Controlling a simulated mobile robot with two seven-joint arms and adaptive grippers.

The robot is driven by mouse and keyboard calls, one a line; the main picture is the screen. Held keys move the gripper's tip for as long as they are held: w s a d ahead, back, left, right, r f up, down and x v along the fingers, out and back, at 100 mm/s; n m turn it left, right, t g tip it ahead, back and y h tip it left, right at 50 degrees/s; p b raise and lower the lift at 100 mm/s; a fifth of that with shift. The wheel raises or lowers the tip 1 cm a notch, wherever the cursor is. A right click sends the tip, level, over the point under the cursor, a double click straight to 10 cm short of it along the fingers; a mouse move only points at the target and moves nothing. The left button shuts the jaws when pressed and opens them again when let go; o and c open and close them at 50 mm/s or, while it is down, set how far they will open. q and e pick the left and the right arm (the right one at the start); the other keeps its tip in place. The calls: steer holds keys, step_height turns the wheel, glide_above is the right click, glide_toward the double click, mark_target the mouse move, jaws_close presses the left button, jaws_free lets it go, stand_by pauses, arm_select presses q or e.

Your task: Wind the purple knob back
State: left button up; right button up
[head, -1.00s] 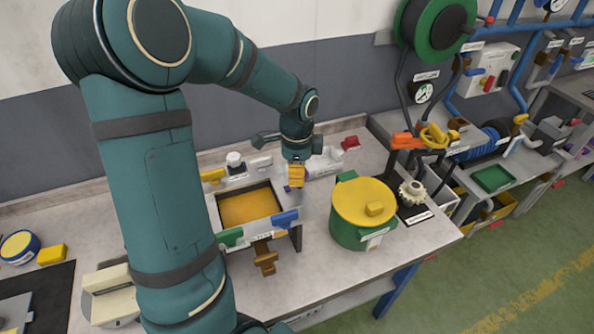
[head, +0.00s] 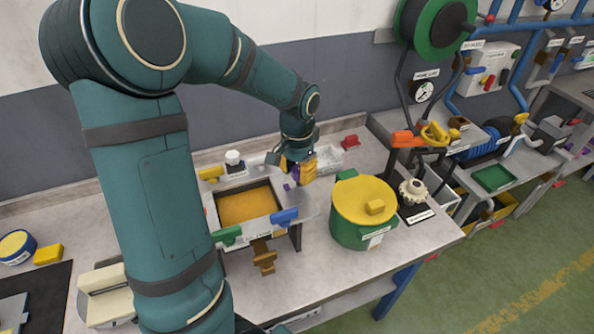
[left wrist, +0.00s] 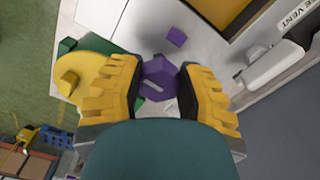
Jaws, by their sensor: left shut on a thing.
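The purple knob (left wrist: 158,78) shows between the yellow-padded fingers of my left gripper (left wrist: 157,92) in the left wrist view. It has faceted sides and a pale mark on its face. The fingers are shut on it from both sides. In the head view my left gripper (head: 300,170) is low over the bench, right of the yellow-topped square unit (head: 282,215); only bits of purple show there and the fingers hide most of the knob. A small separate purple block (left wrist: 176,37) lies beside it in the left wrist view. My right gripper is not in view.
A green pot with a yellow lid (head: 362,203) stands just right of the gripper. A pale gear (head: 412,192) is beyond it. The bench's front right is clear.

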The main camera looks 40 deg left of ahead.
arm_select(q)
steer(key=n, duration=0.4)
steer(key=shift+d+n, duration=0.15)
steer(key=shift+n, duration=0.15)
steer(key=n, duration=0.4)
steer(key=shift+d+n, duration=0.15)
steer(key=shift+n, duration=0.15)
steer(key=n, duration=0.4)
steer(key=shift+w+d+n, duration=0.1)
steer(key=shift+w+n, duration=0.05)
steer(key=shift+n, duration=0.15)
steer(key=shift+w+n+p, duration=0.1)
steer(key=shift+n+p, duration=0.2)
steer(key=shift+n, duration=1.9)
steer(key=o, duration=1.2)
steer(key=shift+w+r, duration=0.1)
